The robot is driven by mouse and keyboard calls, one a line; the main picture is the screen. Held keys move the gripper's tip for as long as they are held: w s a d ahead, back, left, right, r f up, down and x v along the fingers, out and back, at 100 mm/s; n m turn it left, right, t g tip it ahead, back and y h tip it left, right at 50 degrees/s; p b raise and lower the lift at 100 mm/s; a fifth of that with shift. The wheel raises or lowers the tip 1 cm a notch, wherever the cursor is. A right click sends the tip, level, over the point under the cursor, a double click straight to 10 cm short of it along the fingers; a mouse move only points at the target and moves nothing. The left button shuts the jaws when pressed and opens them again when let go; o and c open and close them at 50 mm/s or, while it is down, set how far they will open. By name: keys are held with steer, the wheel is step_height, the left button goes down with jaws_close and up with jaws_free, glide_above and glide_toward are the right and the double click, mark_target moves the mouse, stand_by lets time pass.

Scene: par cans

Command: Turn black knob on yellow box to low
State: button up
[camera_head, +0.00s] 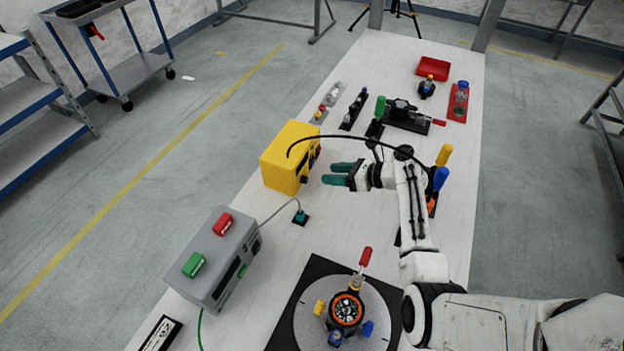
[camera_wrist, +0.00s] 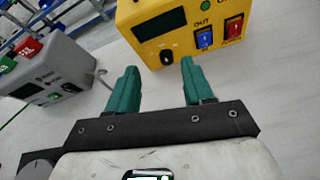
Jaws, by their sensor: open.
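The yellow box (camera_head: 288,157) stands on the left side of the white table in the head view. In the wrist view the yellow box (camera_wrist: 185,22) is at the top, with a dark display. Its black knob (camera_wrist: 167,57) sits below the display, with a light mark on it; I cannot read any setting. My gripper (camera_head: 340,174), with green fingers, is just right of the box in the head view. In the wrist view my gripper (camera_wrist: 158,75) is open and empty, and the knob lies beyond the gap between the fingertips, apart from them.
Blue (camera_wrist: 204,39) and red (camera_wrist: 234,27) switches sit right of the knob. A grey box (camera_head: 216,262) with red and green buttons stands nearer on the table. A cable runs from it to a small connector (camera_head: 300,217). A round turntable (camera_head: 312,320) lies at the front.

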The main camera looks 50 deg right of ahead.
mark_target(307, 181)
step_height(307, 181, down, 4)
steer(key=shift+r, duration=0.1)
steer(key=x, duration=0.5)
steer(key=shift+w+a+b, duration=0.2)
steer(key=shift+w+b, duration=0.15)
steer(key=shift+x, duration=0.85)
jaws_close()
